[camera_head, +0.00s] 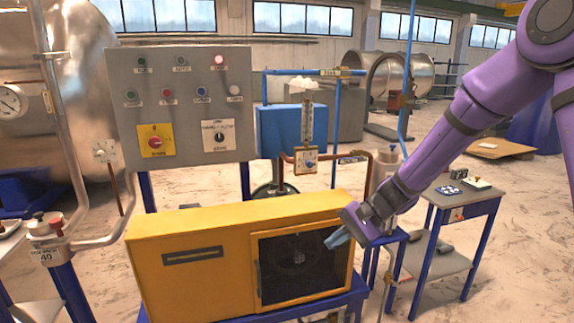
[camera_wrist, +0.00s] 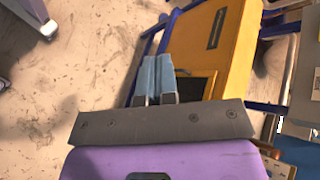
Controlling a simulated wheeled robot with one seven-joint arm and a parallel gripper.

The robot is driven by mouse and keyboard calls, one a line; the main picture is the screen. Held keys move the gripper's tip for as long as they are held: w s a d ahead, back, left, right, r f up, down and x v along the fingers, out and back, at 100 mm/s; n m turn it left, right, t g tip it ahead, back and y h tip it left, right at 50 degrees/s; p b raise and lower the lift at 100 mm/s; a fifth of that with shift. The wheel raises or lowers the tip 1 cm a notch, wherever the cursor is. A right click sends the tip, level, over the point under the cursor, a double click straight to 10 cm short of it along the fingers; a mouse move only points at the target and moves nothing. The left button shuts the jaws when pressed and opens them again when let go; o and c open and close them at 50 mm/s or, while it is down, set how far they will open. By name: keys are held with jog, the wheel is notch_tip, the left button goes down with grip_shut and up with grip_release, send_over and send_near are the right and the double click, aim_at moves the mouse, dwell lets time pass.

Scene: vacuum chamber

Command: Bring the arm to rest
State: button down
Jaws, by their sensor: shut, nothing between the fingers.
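My purple arm comes in from the upper right in the head view. My gripper (camera_head: 338,239) hangs at its end, in front of the right end of the yellow box and its dark window. In the wrist view my gripper (camera_wrist: 158,75) shows two blue-grey fingers side by side, shut with nothing between them. The yellow box (camera_head: 185,230) stands on a blue frame; it also shows in the wrist view (camera_wrist: 235,60) beyond the fingers. I cannot tell whether the fingers touch the box.
A grey control panel (camera_head: 185,100) with buttons and switches stands behind the box. A blue side table (camera_head: 470,205) with small items is at the right. Bare floor (camera_wrist: 70,90) lies left in the wrist view.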

jog(key=s+d+r+n+t+h, duration=0.2)
jog(key=s+d+r+h, duration=0.3)
jog(key=s+d+r, duration=0.4)
jog(key=s+d+r+n+t+h, duration=0.3)
jog(key=s+d+r, duration=0.7)
jog(key=s, duration=0.7)
jog(key=t+h, duration=0.2)
jog(key=h, duration=0.1)
jog(key=shift+d+r+t, duration=0.25)
jog(key=shift+t, duration=0.05)
